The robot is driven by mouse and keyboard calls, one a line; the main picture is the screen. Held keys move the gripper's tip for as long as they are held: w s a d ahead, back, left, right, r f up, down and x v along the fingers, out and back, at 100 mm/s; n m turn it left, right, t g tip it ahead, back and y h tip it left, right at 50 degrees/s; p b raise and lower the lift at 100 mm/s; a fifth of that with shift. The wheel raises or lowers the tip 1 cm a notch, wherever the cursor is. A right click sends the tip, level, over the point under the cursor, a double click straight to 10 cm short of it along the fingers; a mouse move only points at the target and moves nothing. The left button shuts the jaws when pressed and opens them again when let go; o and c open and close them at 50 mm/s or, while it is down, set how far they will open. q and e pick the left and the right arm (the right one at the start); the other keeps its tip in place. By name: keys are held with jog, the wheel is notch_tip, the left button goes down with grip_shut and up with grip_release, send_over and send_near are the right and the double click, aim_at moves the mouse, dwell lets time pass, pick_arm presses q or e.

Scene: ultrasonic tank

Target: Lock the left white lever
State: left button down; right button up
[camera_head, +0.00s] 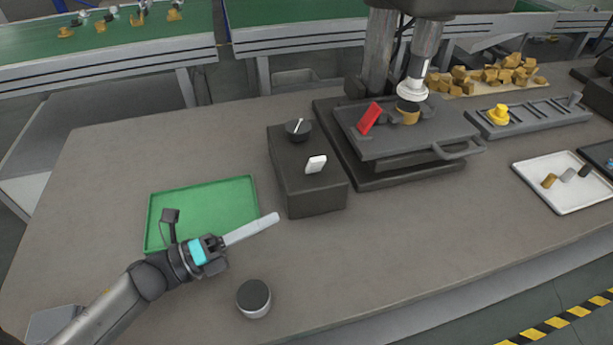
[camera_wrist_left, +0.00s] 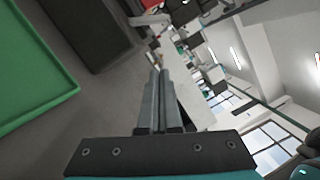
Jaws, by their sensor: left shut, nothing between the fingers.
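A white lever (camera_head: 316,164) sits on top of a dark grey control box (camera_head: 318,202) in the middle of the table, near the box's front right. My left gripper (camera_head: 276,218) is shut and empty, in front and left of the box, apart from the lever. In the left wrist view its closed fingers (camera_wrist_left: 160,78) point away from the camera, and the dark box (camera_wrist_left: 88,28) shows at the upper left. The lever cannot be made out in that view. My right gripper is not in view.
A green tray (camera_head: 252,184) lies left of the box, and a round dark-topped container (camera_head: 253,298) stands in front. A black knob (camera_head: 298,129) is on the box.

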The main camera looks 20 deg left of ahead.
aim_at(306, 191)
pick_arm(q)
jog(key=w+d+r, duration=0.1)
jog(key=w, duration=0.2)
jog(key=w+d+r, duration=0.1)
jog(key=w+d, duration=0.1)
jog(key=w, duration=0.1)
jog(key=w+d+r, duration=0.1)
jog(key=w, duration=0.3)
jog(key=shift+d, duration=0.35)
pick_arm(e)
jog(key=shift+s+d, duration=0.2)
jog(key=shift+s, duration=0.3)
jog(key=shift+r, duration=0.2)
